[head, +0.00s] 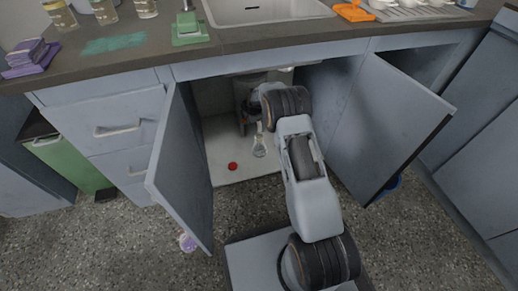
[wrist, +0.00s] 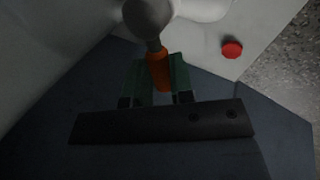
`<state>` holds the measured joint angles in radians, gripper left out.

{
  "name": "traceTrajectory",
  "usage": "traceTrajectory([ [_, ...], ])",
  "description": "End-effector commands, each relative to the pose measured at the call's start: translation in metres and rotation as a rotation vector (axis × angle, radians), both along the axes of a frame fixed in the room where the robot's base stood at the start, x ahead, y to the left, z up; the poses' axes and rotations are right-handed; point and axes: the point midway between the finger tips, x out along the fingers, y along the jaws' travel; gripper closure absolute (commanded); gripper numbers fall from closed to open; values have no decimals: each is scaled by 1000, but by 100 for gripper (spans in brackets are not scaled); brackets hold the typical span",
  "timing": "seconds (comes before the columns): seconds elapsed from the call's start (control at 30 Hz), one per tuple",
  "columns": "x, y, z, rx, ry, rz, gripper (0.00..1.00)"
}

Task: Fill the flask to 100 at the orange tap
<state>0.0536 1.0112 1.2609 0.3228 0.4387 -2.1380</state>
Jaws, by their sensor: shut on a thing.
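My gripper (wrist: 160,62) is shut on the orange tap handle (wrist: 158,74) in the wrist view, with a green finger on each side. A grey rounded part (wrist: 149,18) joins the handle's far end. In the head view my arm reaches into the open cabinet under the sink, and it hides the tap and most of the gripper. A clear glass flask (head: 259,148) stands upright on the pale cabinet floor, just below the wrist. Its fill level is too small to read, and I cannot tell whether it is directly under the spout.
A red round object (head: 232,166) lies on the cabinet floor, left of the flask; it also shows in the wrist view (wrist: 232,48). The open left door (head: 178,165) and right door (head: 400,125) flank my arm. The sink (head: 265,12) is above.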

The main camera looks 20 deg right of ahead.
Motion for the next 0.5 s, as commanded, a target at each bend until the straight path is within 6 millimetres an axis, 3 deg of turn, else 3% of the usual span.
traceTrajectory([
  [0.5, 1, -2, 1, -1, 8, -79, 100],
])
